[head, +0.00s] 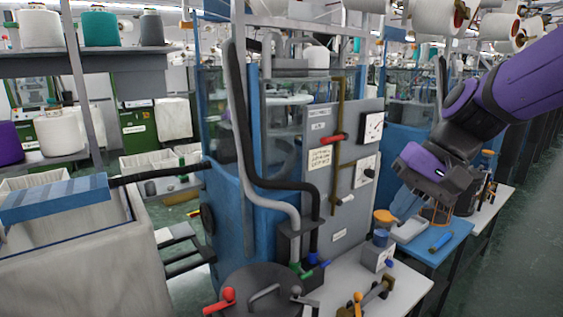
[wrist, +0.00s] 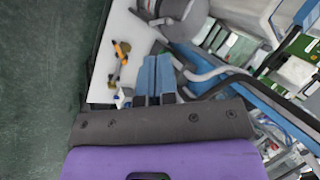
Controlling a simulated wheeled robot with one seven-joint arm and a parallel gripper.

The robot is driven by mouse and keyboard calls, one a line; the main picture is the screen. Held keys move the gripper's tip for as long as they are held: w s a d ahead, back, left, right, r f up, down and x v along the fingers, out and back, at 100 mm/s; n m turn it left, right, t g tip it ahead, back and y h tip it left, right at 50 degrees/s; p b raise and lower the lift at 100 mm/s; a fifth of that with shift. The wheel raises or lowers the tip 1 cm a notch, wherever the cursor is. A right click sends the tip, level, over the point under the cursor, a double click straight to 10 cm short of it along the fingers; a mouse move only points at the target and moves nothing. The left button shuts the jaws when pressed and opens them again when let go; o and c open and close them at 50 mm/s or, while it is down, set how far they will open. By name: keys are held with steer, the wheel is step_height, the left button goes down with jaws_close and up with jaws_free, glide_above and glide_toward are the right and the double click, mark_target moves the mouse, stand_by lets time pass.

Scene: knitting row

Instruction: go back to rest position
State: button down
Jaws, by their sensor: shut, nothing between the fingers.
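My gripper (head: 404,207) is raised at the right in the head view, over the workbench, at the end of my purple and black arm. Its blue fingers point downward. In the wrist view the two blue fingers (wrist: 156,62) lie side by side, shut, with nothing seen between them.
A grey machine panel (head: 345,165) with gauges and a red handle stands left of my gripper. A fabric bin (head: 85,265) stands at left. Green floor (head: 535,235) is clear at right.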

steer(key=s+d+r+n+t+h, duration=0.2)
steer(key=s+d+t+h, duration=0.3)
steer(key=s+d, duration=0.5)
steer(key=shift+s+d+r+h, duration=0.35)
steer(key=shift+s+r, duration=0.35)
steer(key=shift+s, duration=0.15)
steer(key=shift+a, duration=0.1)
